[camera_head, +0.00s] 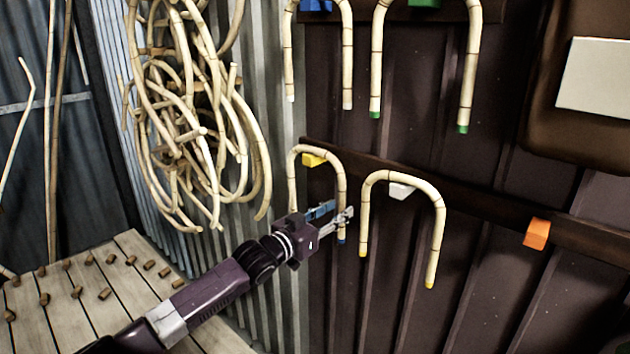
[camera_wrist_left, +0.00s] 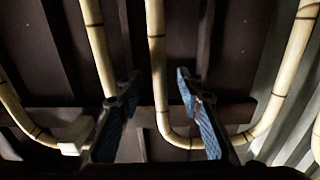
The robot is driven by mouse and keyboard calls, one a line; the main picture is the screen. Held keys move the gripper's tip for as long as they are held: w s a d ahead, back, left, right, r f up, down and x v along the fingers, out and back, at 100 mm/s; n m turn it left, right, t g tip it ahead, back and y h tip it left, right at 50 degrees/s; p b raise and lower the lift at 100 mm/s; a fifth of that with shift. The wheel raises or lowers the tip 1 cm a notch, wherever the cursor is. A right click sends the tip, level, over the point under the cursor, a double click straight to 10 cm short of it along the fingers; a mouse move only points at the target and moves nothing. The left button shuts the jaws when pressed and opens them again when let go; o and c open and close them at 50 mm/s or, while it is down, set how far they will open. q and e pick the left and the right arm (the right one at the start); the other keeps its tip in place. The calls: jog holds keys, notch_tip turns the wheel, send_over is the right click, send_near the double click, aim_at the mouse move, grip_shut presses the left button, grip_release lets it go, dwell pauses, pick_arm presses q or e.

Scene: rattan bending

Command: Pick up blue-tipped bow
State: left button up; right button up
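The blue-tipped bow (camera_head: 340,175) hangs on a yellow peg (camera_head: 313,160) in the lower row on the wall. Its blue tip (camera_head: 341,240) shows just below my left gripper (camera_head: 335,213); its other leg runs down behind the gripper, its end hidden. The left wrist view appears inverted. There my left gripper (camera_wrist_left: 157,85) is open, with one leg of the blue-tipped bow (camera_wrist_left: 157,45) between its blue-padded fingers and gaps on both sides. My right gripper is in neither view.
A yellow-tipped bow (camera_head: 437,220) hangs close to the right on a white peg (camera_head: 401,190). An orange peg (camera_head: 537,233) is empty. Two bows hang above, one green-tipped (camera_head: 472,70). Coiled rattan (camera_head: 190,130) hangs left, above a wooden table (camera_head: 130,295) with several small pieces.

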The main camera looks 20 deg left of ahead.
pick_arm(q)
jog(key=shift+x, duration=1.15)
grip_shut()
